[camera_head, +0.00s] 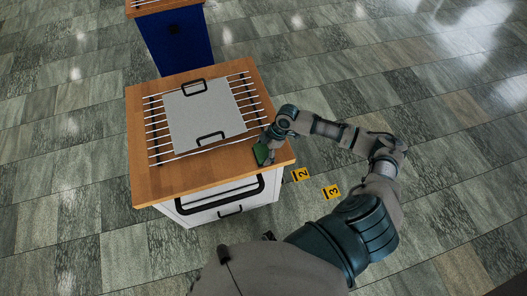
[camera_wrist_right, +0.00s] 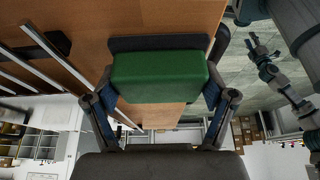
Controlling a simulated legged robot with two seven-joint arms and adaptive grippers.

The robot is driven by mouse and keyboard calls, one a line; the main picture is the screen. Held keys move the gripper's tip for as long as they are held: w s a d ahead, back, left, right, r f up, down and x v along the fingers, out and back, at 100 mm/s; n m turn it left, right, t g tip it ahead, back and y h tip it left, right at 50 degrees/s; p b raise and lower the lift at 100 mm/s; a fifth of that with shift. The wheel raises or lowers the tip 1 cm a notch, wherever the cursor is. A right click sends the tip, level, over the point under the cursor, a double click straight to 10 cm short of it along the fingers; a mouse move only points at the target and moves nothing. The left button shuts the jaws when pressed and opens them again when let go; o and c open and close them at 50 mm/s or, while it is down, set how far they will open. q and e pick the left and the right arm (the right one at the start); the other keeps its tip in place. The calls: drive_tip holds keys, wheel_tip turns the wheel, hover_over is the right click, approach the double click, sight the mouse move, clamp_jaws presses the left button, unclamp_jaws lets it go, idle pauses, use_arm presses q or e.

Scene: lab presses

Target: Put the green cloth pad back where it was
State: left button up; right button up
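The green cloth pad (camera_head: 262,154) is at the right front corner of the wooden worktop (camera_head: 180,186), next to my right gripper (camera_head: 267,148). In the right wrist view the pad (camera_wrist_right: 158,76) is a green block with a dark strip along its far side. It sits between the two fingers of my right gripper (camera_wrist_right: 160,88), which look closed against its ends. Whether the pad touches the worktop is unclear. My left gripper is outside the head view; a small, distant gripper-like part, perhaps mine, shows at the right of the wrist view (camera_wrist_right: 262,55).
A grey plate (camera_head: 204,115) with two black handles lies on a rack of metal rods (camera_head: 157,130) on the worktop. Below is a white cabinet with a black handle (camera_head: 220,199). A blue cabinet (camera_head: 176,43) stands behind. Yellow floor markers (camera_head: 332,191) lie on open tiled floor.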

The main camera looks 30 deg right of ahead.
drive_tip(key=shift+o, duration=1.2)
drive_tip(key=shift+d+f, duration=0.1)
drive_tip(key=shift+a+r, duration=0.25)
drive_tip(key=shift+a, duration=0.4)
drive_tip(key=shift+d+r, duration=0.1)
drive_tip(key=shift+r, duration=0.2)
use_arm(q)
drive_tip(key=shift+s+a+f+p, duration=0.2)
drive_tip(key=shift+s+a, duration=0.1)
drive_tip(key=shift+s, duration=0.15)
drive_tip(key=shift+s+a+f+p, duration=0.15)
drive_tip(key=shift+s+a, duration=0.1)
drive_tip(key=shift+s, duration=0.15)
use_arm(e)
drive_tip(key=v, duration=1.1)
drive_tip(key=shift+d, duration=0.3)
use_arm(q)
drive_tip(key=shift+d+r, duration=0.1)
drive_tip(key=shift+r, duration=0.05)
use_arm(e)
drive_tip(key=shift+d, duration=0.1)
